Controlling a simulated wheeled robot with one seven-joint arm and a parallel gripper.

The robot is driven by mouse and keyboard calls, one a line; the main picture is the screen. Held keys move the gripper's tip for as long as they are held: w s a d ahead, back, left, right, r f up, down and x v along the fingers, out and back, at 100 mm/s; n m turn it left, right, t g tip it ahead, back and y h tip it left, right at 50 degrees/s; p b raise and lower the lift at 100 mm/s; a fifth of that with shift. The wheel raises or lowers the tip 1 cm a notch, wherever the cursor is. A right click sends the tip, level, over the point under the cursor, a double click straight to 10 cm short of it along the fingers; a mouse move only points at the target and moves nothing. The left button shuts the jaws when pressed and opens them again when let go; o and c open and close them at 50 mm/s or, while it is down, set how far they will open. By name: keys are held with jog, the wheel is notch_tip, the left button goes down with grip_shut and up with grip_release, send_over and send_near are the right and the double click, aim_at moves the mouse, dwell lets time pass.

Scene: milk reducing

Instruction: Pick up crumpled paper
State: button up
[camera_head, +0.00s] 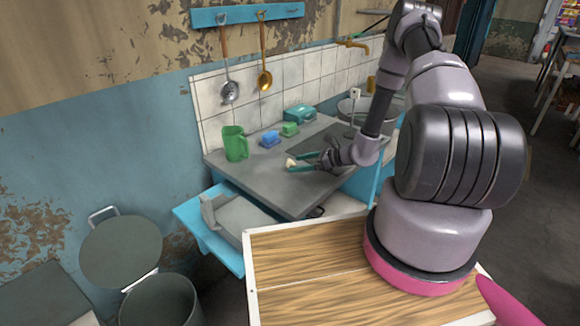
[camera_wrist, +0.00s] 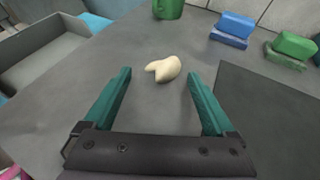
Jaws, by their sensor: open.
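The crumpled paper (camera_wrist: 164,69) is a small cream-coloured lump on the grey counter. In the wrist view it lies just past and between the tips of my gripper (camera_wrist: 158,80), whose teal fingers are spread apart and empty. In the head view my gripper (camera_head: 303,162) is low over the counter, and the paper (camera_head: 291,163) shows as a pale spot at its fingertips. I cannot tell whether the fingers touch the paper.
A green jug (camera_head: 234,144), a blue sponge (camera_head: 270,139) and a green sponge (camera_head: 290,129) stand along the counter's back. A dark inset panel (camera_wrist: 270,115) lies right of my gripper. An open drawer (camera_head: 238,218) juts out below the counter. A lidded bin (camera_head: 160,298) stands on the floor.

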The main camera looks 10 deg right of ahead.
aim_at(290, 164)
jog(key=x, duration=0.4)
jog(key=shift+w, duration=0.15)
jog(key=shift+c, duration=0.3)
jog(key=c, duration=1.3)
jog(key=shift+c, duration=0.2)
jog(key=shift+r, duration=0.2)
notch_tip(290, 164, up, 10)
jog(key=shift+f, duration=0.1)
